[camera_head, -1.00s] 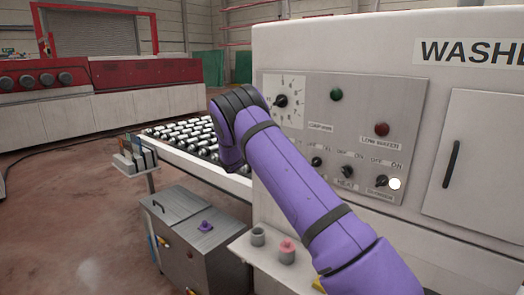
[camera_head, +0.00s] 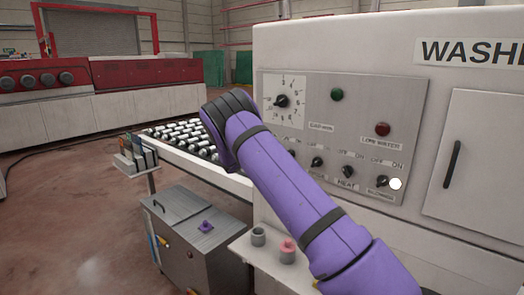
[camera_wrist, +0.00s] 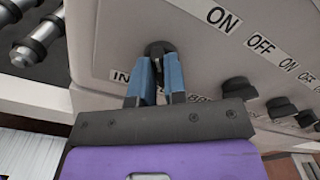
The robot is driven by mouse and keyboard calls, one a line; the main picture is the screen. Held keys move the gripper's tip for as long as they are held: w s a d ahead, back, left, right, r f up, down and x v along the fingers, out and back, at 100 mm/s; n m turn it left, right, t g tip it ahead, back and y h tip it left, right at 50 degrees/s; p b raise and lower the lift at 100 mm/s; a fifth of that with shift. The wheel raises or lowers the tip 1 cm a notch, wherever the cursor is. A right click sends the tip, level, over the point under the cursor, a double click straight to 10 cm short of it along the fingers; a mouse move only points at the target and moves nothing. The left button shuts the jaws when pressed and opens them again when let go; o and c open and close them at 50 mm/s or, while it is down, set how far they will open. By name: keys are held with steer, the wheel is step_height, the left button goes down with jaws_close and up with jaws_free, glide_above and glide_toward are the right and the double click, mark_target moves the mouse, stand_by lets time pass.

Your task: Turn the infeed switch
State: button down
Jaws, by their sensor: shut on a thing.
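The infeed switch (camera_wrist: 158,49) is a black knob at the left end of the switch row in the wrist view. The label below it starts with "IN" and is partly covered by my gripper. My gripper (camera_wrist: 160,66) has blue fingers shut on this knob. An "ON" label (camera_wrist: 222,18) is up and right of the knob. In the head view my purple arm hides the gripper and most of this switch's place on the washer's control panel (camera_head: 350,105).
Several other black knobs, such as one (camera_wrist: 238,90) right of my gripper, sit close by in the same row. A roller conveyor (camera_head: 185,135) lies left of the panel. A steel box (camera_head: 195,235) and a small shelf with cups (camera_head: 258,236) stand below.

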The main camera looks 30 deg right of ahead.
steer(key=shift+f, duration=0.1)
steer(key=c, duration=1.2)
jaws_free()
steer(key=shift+o, duration=0.2)
steer(key=v, duration=1)
steer(key=shift+a, duration=0.4)
steer(key=shift+s, duration=0.15)
steer(key=s+d+r+m+g+y, duration=0.1)
steer(key=s+r+m+g+y, duration=0.15)
steer(key=s+r+m, duration=0.4)
steer(key=s+r+m+g+y, duration=0.1)
steer(key=s+r+m+y, duration=0.25)
steer(key=s, duration=0.65)
steer(key=s+d+r+m+g+y, duration=0.1)
steer(key=s+r+m+g+y, duration=0.15)
steer(key=s+r+m, duration=0.5)
steer(key=s+a+m+t+y, duration=0.1)
steer(key=s+a+m, duration=0.3)
steer(key=s, duration=0.6)
steer(key=s+a+m+t+y, duration=0.2)
steer(key=s+a+m+y, duration=0.1)
steer(key=s, duration=0.7)
steer(key=s+a+m+t+y, duration=0.2)
steer(key=s+a+m+y, duration=0.2)
steer(key=s, duration=0.6)
steer(key=a, duration=0.2)
steer(key=shift+s+a+r+m, duration=0.25)
steer(key=shift+m, duration=0.1)
